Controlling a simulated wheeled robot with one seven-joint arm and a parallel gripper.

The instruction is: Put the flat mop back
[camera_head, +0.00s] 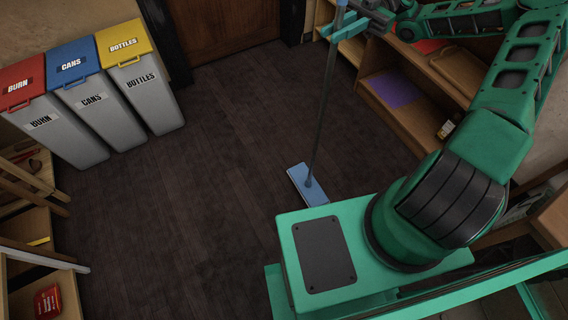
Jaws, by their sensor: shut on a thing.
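The flat mop has a blue flat head (306,186) and a thin grey pole (324,110). Its head is low by the dark floor, just beyond my green base; I cannot tell whether it touches the floor. The pole stands nearly upright, leaning slightly right toward the top of the picture. My gripper (343,27), with teal fingers, is shut around the upper part of the pole. The top end of the pole is cut off by the picture's edge.
Three bins stand at the upper left: burn (22,84), cans (72,62) and bottles (124,45). A wooden shelf (408,108) stands at the right behind my arm. Another wooden shelf (38,222) is at the left edge. A door (222,22) is at the back. The middle floor is clear.

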